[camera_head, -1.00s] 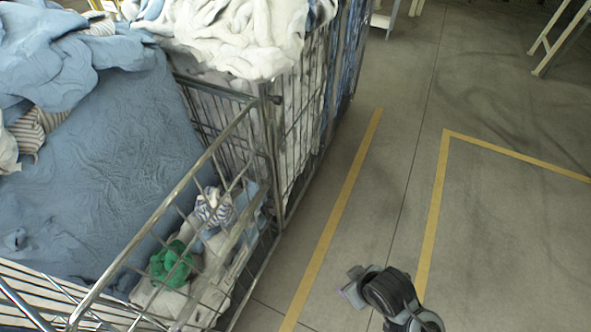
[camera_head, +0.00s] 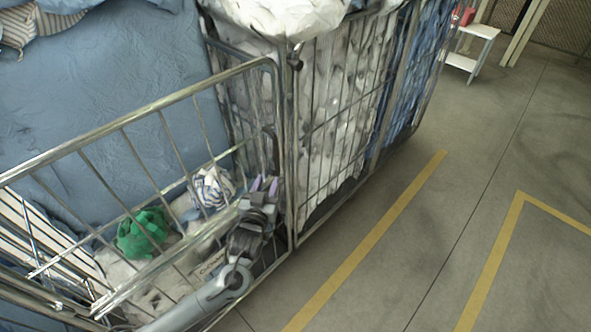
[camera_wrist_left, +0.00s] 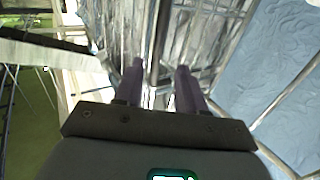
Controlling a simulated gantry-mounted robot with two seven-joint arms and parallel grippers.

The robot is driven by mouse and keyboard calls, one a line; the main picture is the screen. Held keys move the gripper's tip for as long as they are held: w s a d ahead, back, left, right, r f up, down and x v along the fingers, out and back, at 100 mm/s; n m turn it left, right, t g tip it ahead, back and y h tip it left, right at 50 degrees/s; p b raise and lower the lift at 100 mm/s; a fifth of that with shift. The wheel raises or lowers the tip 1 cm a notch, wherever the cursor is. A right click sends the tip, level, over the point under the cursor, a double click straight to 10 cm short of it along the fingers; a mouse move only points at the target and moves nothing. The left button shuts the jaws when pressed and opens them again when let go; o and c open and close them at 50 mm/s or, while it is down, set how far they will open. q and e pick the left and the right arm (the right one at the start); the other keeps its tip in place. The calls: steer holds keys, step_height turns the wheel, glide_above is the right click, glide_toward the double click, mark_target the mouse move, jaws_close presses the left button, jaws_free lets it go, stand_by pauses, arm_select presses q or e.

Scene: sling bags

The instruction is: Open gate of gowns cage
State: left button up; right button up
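The nearest wire cage has a low gate-like front panel with a thick metal top rail (camera_head: 135,113). Behind it lie a green cloth (camera_head: 143,232), a striped cloth (camera_head: 212,188) and blue fabric (camera_head: 110,90). I cannot tell for certain which cage is the gowns cage. My left gripper (camera_head: 265,184) is in front of the bars, close to the corner post (camera_head: 289,140). In the left wrist view its two purple fingers (camera_wrist_left: 161,80) are apart, with a metal upright between or just beyond them; contact is unclear. My right gripper is not seen.
A second cage (camera_head: 335,120) packed with white cloth adjoins on the right, with blue cloth (camera_head: 410,65) beyond it. A black fitting (camera_head: 296,60) sits high near the corner. The floor with yellow lines (camera_head: 375,235) is clear. A small white stand (camera_head: 470,50) is farther back.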

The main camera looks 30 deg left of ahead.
mark_target(276, 159)
arm_select(q)
steer(key=x, duration=1.1)
steer(key=shift+w+r, duration=0.1)
steer(key=shift+r, duration=0.1)
jaws_close()
